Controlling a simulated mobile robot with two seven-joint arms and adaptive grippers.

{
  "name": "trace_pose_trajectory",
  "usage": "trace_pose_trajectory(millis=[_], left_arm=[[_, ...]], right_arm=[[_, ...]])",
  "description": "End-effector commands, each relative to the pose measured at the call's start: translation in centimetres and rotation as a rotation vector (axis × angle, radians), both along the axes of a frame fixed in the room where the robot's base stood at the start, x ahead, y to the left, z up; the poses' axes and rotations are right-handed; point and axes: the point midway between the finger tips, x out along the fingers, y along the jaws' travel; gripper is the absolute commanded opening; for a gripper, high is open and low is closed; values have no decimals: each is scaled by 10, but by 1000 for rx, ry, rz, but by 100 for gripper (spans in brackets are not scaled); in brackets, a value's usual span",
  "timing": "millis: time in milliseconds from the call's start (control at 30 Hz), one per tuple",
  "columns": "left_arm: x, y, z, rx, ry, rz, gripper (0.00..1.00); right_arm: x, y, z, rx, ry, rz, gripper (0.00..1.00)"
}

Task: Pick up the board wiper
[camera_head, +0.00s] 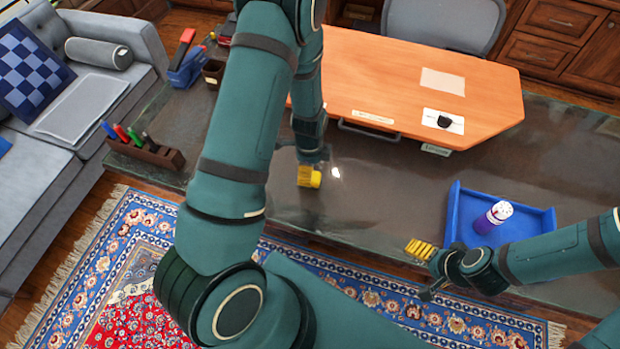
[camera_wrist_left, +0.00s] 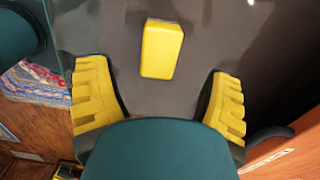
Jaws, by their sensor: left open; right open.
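The board wiper appears to be the yellow block (camera_wrist_left: 162,49) in the left wrist view, lying on the dark grey desk surface. My left gripper (camera_wrist_left: 158,82) is open, with one yellow finger on each side of the picture. The block shows ahead between the two fingers, apart from both. In the head view my left gripper (camera_head: 308,176) is over the dark desk, mostly hidden by my arm; its yellow finger and the block are hard to tell apart there. My right gripper (camera_head: 423,256) is open and empty at the desk's front edge, left of the blue tray.
A blue tray (camera_head: 543,218) holds a purple, white-topped container (camera_head: 492,217) on the right. A pen holder (camera_head: 150,150) with several markers stands on the left. An orange desktop (camera_head: 400,75) with papers lies behind. The dark desk (camera_head: 385,190) is clear in the middle.

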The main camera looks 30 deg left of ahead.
Motion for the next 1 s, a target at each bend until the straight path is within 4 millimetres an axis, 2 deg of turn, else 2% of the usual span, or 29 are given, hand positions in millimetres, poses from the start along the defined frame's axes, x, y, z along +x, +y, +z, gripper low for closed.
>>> trace_pose_trajectory(millis=[267,500,600,867,900,967,1000], left_arm=[[0,0,-21,0,0,2,80],[-1,-1,-55,-1,2,3,80],[-1,-1,-63,0,0,2,80],[0,-1,-65,0,-2,2,80],[0,-1,-65,0,-2,2,77],[0,-1,-65,0,-2,2,56],[0,-1,-65,-1,-1,2,42]], right_arm=[[0,0,-2,-1,0,0,83],[0,0,-4,-1,0,0,83],[0,0,-5,-1,0,0,83],[0,0,-5,-1,0,0,83],[0,0,-5,-1,0,0,83],[0,0,-5,-1,0,0,83],[0,0,-5,-1,0,0,83]])
